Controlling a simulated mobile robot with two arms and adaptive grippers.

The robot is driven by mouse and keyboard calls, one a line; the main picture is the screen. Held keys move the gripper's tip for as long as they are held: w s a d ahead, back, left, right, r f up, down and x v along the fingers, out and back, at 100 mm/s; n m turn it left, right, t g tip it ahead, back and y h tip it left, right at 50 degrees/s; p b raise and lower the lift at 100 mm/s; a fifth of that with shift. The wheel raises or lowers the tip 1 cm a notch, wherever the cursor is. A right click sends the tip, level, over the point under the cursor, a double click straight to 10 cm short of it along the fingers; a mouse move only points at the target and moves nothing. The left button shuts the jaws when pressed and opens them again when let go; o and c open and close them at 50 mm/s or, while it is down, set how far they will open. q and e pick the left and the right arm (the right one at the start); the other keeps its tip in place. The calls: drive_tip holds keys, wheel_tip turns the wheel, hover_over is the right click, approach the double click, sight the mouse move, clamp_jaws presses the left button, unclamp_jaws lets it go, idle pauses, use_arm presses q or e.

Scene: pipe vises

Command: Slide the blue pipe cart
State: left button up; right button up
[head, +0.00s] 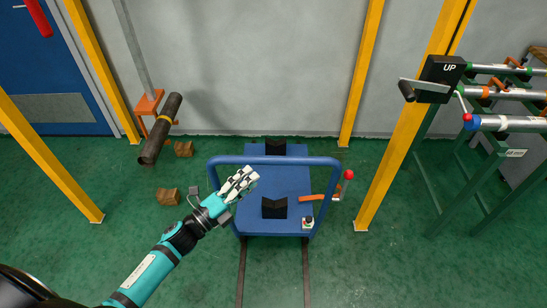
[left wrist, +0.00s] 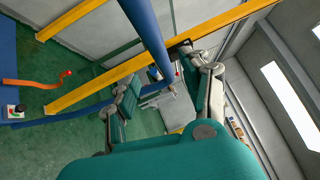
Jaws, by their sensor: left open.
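The blue pipe cart (head: 275,185) stands on the floor in the middle of the head view, with black V-shaped supports on its deck and a curved blue push handle (head: 290,160). My left gripper (head: 240,180) is open, at the left part of the handle, over the deck's left side. In the left wrist view the blue handle tube (left wrist: 145,35) runs down towards the gap between the open fingers (left wrist: 160,66). I cannot tell whether they touch it. My right gripper is not in view.
Dark floor rails (head: 242,270) run from the cart towards me. An orange lever (head: 318,197) with a red knob is at the cart's right. Yellow posts (head: 361,75) stand around, a green pipe rack (head: 450,180) is right, and a dark pipe (head: 160,130) on a stand is left.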

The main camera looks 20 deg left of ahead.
sight(274, 161)
use_arm(q)
drive_tip(key=p+x, duration=0.1)
drive_tip(key=x, duration=0.8)
drive_tip(key=shift+w, duration=0.2)
clamp_jaws()
drive_tip(key=shift+f, duration=0.1)
